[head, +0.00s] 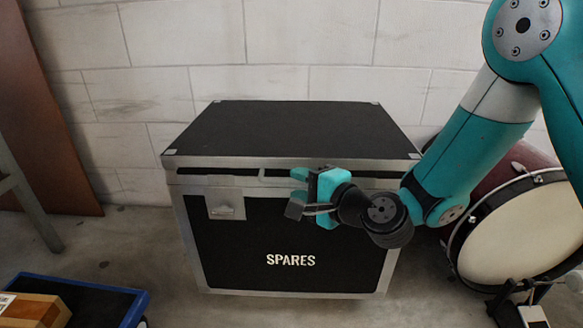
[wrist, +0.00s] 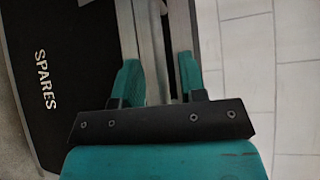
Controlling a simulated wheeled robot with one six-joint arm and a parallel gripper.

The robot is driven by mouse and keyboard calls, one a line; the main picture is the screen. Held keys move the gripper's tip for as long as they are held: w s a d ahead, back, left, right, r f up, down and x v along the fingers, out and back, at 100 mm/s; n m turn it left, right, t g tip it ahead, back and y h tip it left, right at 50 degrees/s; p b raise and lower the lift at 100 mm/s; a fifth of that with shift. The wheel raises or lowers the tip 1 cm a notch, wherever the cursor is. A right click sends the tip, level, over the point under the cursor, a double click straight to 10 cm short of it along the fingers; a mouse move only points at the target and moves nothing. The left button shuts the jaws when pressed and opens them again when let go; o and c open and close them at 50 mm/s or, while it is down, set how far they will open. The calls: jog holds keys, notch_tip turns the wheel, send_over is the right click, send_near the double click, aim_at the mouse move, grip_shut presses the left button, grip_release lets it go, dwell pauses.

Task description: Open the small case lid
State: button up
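The black case (head: 290,235) marked SPARES stands against the wall, with metal edging. Its black lid (head: 290,128) lies nearly flat on top, and a narrow dark band shows between the lid's front rim and the body. A thin light bar, perhaps a handle, runs along that band. My gripper (head: 296,191) is at the front upper edge of the case, right of its middle. In the wrist view, the two teal fingers (wrist: 161,82) stand apart on either side of metal edging. I cannot tell whether they touch it.
A metal latch plate (head: 226,206) sits on the case's front left. A drum (head: 520,235) stands close on the right. A blue-edged dark platform (head: 105,303) with a cardboard box (head: 35,311) is at the lower left. The floor before the case is clear.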

aim_at(294, 182)
jog(key=shift+x, duration=1.6)
jog(key=shift+c, duration=0.2)
grip_shut()
jog(key=r+p, duration=0.4)
jog(key=w+r+p, duration=0.1)
jog(key=r+p, duration=0.1)
jog(key=shift+o, duration=0.2)
grip_release()
jog(key=shift+s+d+f, duration=0.1)
jog(key=shift+d, duration=0.05)
